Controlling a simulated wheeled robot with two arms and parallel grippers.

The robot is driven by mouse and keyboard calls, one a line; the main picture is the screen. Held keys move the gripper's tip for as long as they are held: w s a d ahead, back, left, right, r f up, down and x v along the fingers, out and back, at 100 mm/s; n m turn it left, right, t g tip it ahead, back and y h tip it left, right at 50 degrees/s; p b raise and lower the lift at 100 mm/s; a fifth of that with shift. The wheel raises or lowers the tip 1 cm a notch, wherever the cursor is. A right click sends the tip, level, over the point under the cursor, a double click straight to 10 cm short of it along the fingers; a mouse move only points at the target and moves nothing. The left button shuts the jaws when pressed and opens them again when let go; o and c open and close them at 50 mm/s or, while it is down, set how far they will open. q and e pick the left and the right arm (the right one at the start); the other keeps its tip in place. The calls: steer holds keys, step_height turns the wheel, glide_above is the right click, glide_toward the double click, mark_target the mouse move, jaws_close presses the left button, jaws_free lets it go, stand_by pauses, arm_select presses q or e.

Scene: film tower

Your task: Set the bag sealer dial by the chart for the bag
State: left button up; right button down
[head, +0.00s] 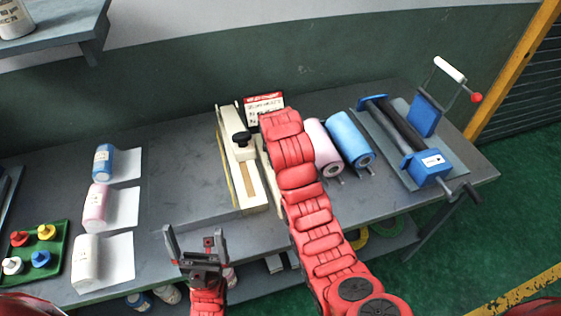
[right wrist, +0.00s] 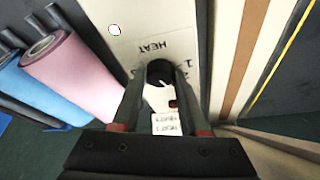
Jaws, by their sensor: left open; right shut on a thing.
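The bag sealer (head: 252,194) is a long cream machine with a black knob on its arm, at the middle of the bench. A red-and-white chart card (head: 264,100) stands behind it, its text too small to read. In the right wrist view, the black dial (right wrist: 160,72) sits on a cream panel (right wrist: 150,22) marked HEAT. My right gripper (right wrist: 160,88) is shut on the dial, one finger on each side; partly hidden numbers show around it. In the head view my right arm hides the dial. My left gripper (head: 195,242) is open and empty at the bench's front.
A pink roll (head: 318,142) and a blue roll (head: 348,138) lie right of my right arm. A blue crank machine (head: 428,165) stands at the right end. Bare bench lies left of the sealer.

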steer(key=shift+m+b, duration=0.55)
steer(key=shift+m, duration=0.05)
steer(key=shift+h, duration=0.3)
steer(key=shift+c, duration=2.2)
jaws_free()
steer(key=p+v, duration=1.7)
steer(key=shift+r, duration=0.25)
